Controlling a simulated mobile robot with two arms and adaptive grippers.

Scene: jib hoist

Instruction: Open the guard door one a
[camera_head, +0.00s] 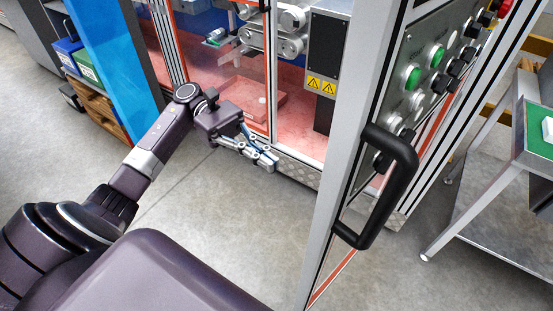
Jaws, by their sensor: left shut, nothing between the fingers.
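A black bar handle (408,170) sits on an aluminium-framed upright (345,110) in the right foreground, below a grey button panel (415,45). I cannot tell whether this is guard door one a or how far it stands open. To its left, orange-edged clear guard panels (215,70) front the machine, and its red floor plate (285,105) shows inside. My left gripper (266,162) is shut and empty, low in front of the machine's lower edge. It is left of the black handle and apart from it. My right gripper is out of view.
A metal cart (500,215) with a green-lined tray stands at the right. A blue panel (115,60) and a wooden rack (95,105) with bins stand at the upper left. Grey floor (215,215) is clear between my left arm and the upright.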

